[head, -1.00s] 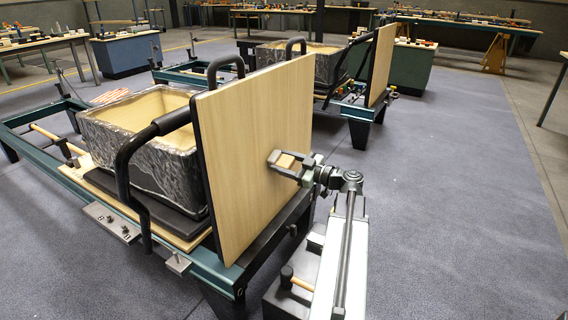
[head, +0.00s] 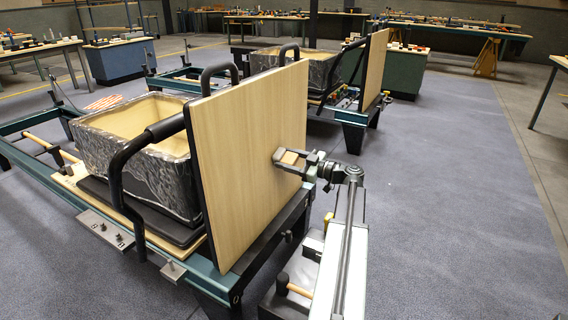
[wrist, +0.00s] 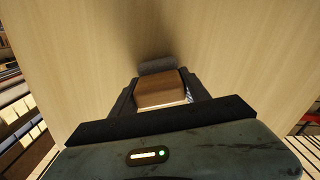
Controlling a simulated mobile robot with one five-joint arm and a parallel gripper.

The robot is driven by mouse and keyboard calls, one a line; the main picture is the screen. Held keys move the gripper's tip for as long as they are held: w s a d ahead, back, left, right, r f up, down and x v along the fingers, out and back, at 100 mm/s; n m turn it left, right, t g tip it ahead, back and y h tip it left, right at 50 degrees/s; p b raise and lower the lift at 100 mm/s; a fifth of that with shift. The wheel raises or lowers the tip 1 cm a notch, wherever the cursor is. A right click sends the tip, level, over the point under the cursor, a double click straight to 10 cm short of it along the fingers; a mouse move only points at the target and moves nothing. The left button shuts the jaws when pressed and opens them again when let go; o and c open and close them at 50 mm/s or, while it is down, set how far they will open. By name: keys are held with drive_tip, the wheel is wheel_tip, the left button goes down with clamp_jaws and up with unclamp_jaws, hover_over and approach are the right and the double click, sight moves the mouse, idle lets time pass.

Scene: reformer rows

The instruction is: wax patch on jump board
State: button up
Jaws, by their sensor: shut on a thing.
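The jump board (head: 235,150) is a pale wood-grain panel standing upright at the near end of the closest reformer. My gripper (head: 290,160) is at the right part of its face, shut on a small wooden block (wrist: 162,92). A grey pad (wrist: 157,66) lies at the block's far end, against or very close to the board; I cannot tell if it touches. In the wrist view the board (wrist: 80,50) fills most of the picture, with a dark shade above the pad. I cannot make out a separate wax patch.
A black curved handle (head: 118,170) and a foil-wrapped open box (head: 150,165) are behind the board. A second reformer with its own board (head: 376,68) stands farther back. Open blue-grey floor (head: 450,200) lies to the right. A mallet (head: 284,284) rests beside my arm.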

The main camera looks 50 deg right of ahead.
drive_tip(key=d, duration=0.2)
drive_tip(key=w+d+r+p, duration=0.1)
drive_tip(key=d, duration=0.2)
drive_tip(key=w+d+r+p, duration=0.1)
drive_tip(key=d, duration=0.1)
drive_tip(key=shift+d, duration=0.25)
drive_tip(key=shift+f, duration=0.1)
idle(0.8)
drive_tip(key=shift+s+a, duration=0.45)
drive_tip(key=shift+a, duration=1.3)
drive_tip(key=shift+s+a, duration=0.5)
drive_tip(key=shift+a, duration=1.25)
drive_tip(key=shift+s+a, duration=0.45)
drive_tip(key=shift+a, duration=1.3)
drive_tip(key=shift+a, duration=0.15)
